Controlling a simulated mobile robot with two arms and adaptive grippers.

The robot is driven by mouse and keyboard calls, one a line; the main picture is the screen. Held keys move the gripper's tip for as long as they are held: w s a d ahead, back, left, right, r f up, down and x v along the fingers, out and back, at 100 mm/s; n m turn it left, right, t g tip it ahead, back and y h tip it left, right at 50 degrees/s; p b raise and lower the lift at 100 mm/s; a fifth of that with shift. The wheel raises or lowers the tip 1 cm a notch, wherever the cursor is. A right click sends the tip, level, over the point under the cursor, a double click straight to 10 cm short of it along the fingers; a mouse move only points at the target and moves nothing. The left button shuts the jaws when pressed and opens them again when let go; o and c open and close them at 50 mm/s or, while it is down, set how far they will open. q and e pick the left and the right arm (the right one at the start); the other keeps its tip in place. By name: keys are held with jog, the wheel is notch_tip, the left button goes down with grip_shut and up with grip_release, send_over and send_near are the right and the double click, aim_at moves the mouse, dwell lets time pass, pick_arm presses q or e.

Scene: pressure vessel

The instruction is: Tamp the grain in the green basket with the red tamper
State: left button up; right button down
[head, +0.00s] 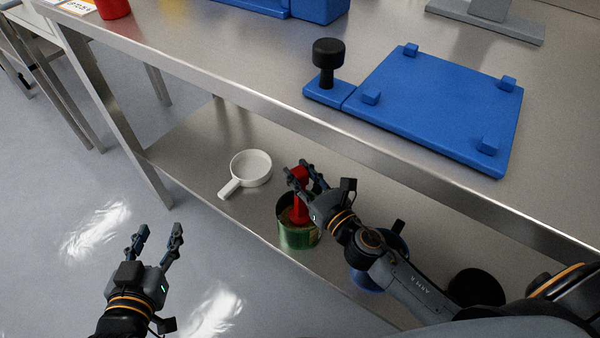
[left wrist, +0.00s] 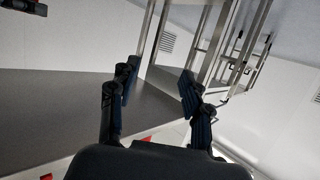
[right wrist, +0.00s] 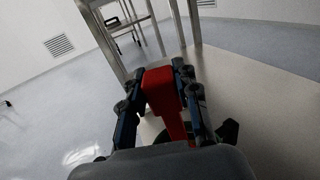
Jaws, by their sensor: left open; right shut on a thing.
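The green basket (head: 299,237) stands on the lower shelf near its front edge, with its open top facing up. The red tamper (head: 299,210) stands with its lower end inside the basket. My right gripper (head: 304,178) is shut on the tamper's upper part, above the basket. In the right wrist view the tamper (right wrist: 163,92) sits between the two fingers (right wrist: 155,88). The grain is not clearly visible, as the tamper and basket wall hide it. My left gripper (head: 158,236) is open and empty, out over the floor. Its spread fingers also show in the left wrist view (left wrist: 155,88).
A white pan with a handle (head: 250,168) lies on the lower shelf (head: 190,148), left of the basket. A blue container (head: 366,279) stands partly hidden behind my right arm. The upper table holds a blue plate (head: 440,105) and a black-knobbed tool (head: 328,56). The tabletop overhangs the shelf.

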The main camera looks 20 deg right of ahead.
pick_arm(q)
jog(key=shift+r, duration=0.1)
pick_arm(e)
jog(key=shift+f+b, duration=0.25)
jog(key=shift+b, duration=0.05)
jog(key=shift+f+b, duration=0.75)
jog(key=shift+f, duration=0.05)
pick_arm(q)
notch_tip(320, 180, up, 11)
jog(key=d+t+h, duration=0.1)
jog(key=t+h, duration=0.1)
jog(key=t, duration=0.5)
jog(key=shift+w+d, duration=0.4)
pick_arm(e)
jog(key=shift+f, duration=0.25)
